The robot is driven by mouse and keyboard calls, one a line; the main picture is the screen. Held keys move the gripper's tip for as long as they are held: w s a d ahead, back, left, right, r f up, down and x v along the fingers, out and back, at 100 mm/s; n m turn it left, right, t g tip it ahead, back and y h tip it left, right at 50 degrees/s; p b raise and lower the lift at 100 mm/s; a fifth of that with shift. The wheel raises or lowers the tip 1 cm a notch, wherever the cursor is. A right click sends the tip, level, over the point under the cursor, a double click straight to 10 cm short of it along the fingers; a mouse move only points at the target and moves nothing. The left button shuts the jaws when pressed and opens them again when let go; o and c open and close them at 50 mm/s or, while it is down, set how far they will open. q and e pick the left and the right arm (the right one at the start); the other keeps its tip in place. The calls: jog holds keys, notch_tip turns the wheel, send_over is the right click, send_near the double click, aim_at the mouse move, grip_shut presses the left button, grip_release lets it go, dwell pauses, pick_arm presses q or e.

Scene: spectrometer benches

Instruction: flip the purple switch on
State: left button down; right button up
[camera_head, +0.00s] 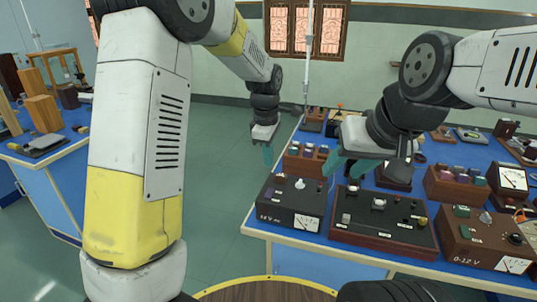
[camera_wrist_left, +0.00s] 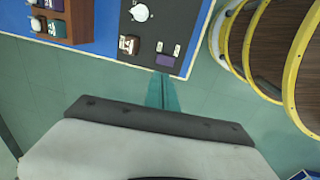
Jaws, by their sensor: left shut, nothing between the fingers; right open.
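The purple switch (camera_wrist_left: 166,60) is a small block near the edge of a dark power box (camera_wrist_left: 150,28) in the left wrist view. The same black box (camera_head: 290,222) stands at the front left corner of the blue bench in the head view, with a white knob (camera_head: 300,184) on top. My left gripper (camera_head: 268,156) has teal fingers, shut and empty, pointing down by the box's left end. In the left wrist view its fingertips (camera_wrist_left: 162,76) appear just beside the purple switch; contact cannot be told. My right gripper (camera_head: 345,166) is open above the boxes to the right.
A dark red-based box (camera_head: 384,232) with switches stands right of the black box, and a brown meter box (camera_head: 485,240) beyond it. Wooden blocks with terminals (camera_head: 305,160) stand behind. Another blue bench (camera_head: 50,163) is at the left; green floor lies between.

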aim_at(270, 190)
pick_arm(q)
jog(key=f, duration=0.3)
jog(key=w+f, duration=0.1)
jog(key=f, duration=0.7)
jog(key=shift+w+d, duration=0.2)
jog(key=shift+w, duration=0.05)
jog(key=shift+w+f+g, duration=0.15)
jog(key=shift+f+g, duration=0.1)
jog(key=shift+g, duration=0.05)
jog(key=shift+s, duration=0.2)
jog(key=shift+s+a+r, duration=0.1)
jog(key=shift+s+a, duration=0.15)
jog(key=shift+s, duration=0.4)
jog(key=shift+r, duration=0.1)
